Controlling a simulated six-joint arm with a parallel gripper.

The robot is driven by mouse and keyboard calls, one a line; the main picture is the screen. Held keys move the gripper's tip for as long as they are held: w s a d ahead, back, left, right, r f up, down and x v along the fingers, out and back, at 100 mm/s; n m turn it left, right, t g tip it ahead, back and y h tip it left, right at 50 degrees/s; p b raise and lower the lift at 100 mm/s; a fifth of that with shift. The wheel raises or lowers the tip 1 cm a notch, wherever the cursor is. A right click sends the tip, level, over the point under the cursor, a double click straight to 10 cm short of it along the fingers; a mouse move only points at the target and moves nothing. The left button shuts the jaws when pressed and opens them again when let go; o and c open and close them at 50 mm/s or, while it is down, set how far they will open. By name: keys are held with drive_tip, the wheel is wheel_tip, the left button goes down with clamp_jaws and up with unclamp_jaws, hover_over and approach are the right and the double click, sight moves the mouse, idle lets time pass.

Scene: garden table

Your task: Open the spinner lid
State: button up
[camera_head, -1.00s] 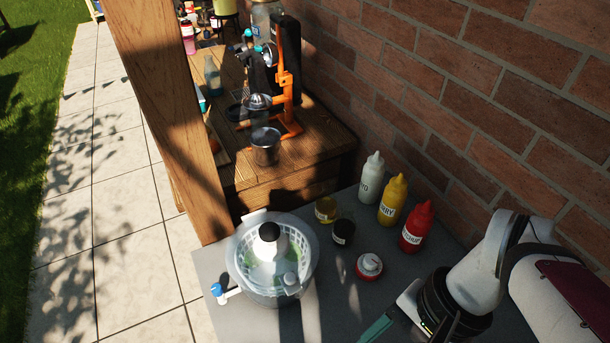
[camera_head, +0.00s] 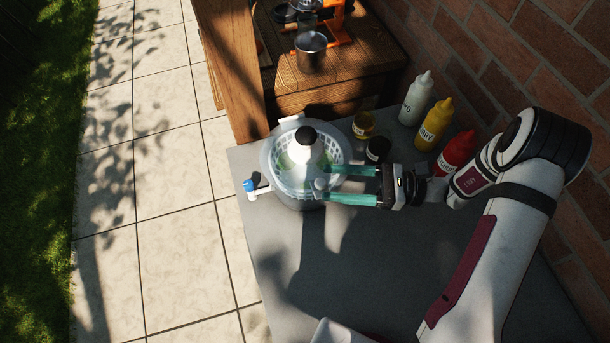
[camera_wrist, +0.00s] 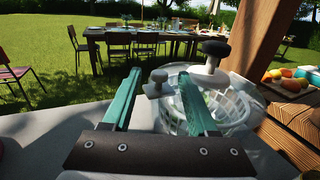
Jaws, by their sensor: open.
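The salad spinner (camera_head: 300,198) stands on the grey table, with a white slatted basket showing through what looks like a clear lid (camera_head: 335,150). A white dome with a black knob (camera_head: 306,136) rises at its middle; the knob also shows in the wrist view (camera_wrist: 215,49). A small grey knob (camera_head: 320,184) sits at the rim on the side toward my gripper. My gripper (camera_head: 322,182) is open, its green fingers reaching to the spinner's right rim. In the wrist view the small knob (camera_wrist: 158,86) appears between the fingers; contact cannot be told.
Yellow (camera_head: 363,125) and dark (camera_head: 377,148) jars stand close behind my gripper. White (camera_head: 416,100), yellow (camera_head: 434,125) and red (camera_head: 457,152) bottles line the brick wall. A blue-tipped handle (camera_head: 250,187) juts out left of the spinner.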

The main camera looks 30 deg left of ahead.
sight(315, 182)
drive_tip(key=x, duration=0.6)
drive_tip(key=shift+s+a, duration=0.1)
drive_tip(key=shift+a, duration=0.05)
clamp_jaws()
idle(1.2)
